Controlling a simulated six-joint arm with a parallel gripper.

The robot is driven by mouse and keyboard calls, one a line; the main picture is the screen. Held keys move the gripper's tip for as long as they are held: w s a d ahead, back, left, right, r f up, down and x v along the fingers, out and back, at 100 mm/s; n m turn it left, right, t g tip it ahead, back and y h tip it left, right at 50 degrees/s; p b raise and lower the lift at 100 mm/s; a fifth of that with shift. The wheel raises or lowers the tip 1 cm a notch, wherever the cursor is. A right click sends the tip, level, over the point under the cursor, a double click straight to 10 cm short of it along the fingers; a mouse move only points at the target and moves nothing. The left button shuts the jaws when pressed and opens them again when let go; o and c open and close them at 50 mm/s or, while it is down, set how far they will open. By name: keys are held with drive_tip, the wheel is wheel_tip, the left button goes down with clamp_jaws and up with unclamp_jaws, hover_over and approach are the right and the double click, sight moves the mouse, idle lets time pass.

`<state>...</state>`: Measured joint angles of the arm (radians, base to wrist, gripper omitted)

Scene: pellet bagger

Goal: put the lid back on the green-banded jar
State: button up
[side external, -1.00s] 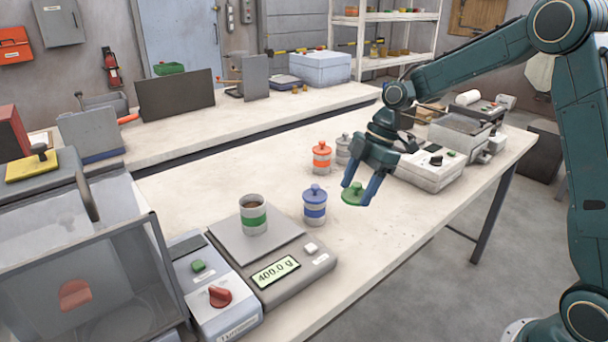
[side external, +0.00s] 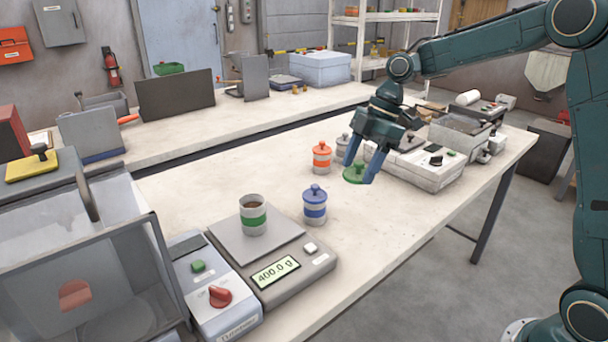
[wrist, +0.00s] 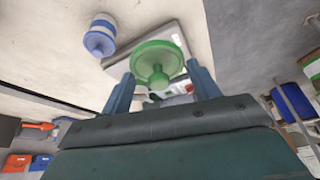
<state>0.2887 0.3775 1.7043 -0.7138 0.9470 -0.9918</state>
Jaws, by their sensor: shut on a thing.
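The green-banded jar (side external: 253,216) stands upright and open on the scale's plate, with brown contents showing at its mouth. The green lid (side external: 355,174) is held between the blue fingertips of my gripper (side external: 358,172), in the air above the bench, to the right of and apart from the jar. In the wrist view the lid (wrist: 158,63) shows its knob between the two fingers of my gripper (wrist: 160,82). The jar cannot be made out in the wrist view.
The scale (side external: 270,265) reads 400.0 g. A blue-banded lidded jar (side external: 315,206) stands between the green-banded jar and my gripper. An orange-banded jar (side external: 321,158) and a grey-lidded jar (side external: 343,147) stand behind. A sealer-like machine (side external: 422,166) is to the right.

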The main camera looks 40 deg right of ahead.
drive_tip(key=shift+w+a, duration=0.1)
drive_tip(key=shift+w, duration=0.05)
drive_tip(key=w+a+m+t+h, duration=0.1)
drive_tip(key=w+a+m, duration=0.6)
drive_tip(key=w+a, duration=0.8)
drive_tip(key=a+t, duration=0.1)
drive_tip(key=a, duration=0.1)
drive_tip(key=shift+a+r+m+h, duration=0.15)
drive_tip(key=shift+a+m+h, duration=0.15)
drive_tip(key=shift+s+f, duration=0.1)
drive_tip(key=shift+f, duration=0.1)
wheel_tip(320, 180, down, 6)
drive_tip(key=shift+f, duration=0.15)
idle(2.6)
drive_tip(key=o, duration=1.3)
drive_tip(key=shift+r, duration=0.2)
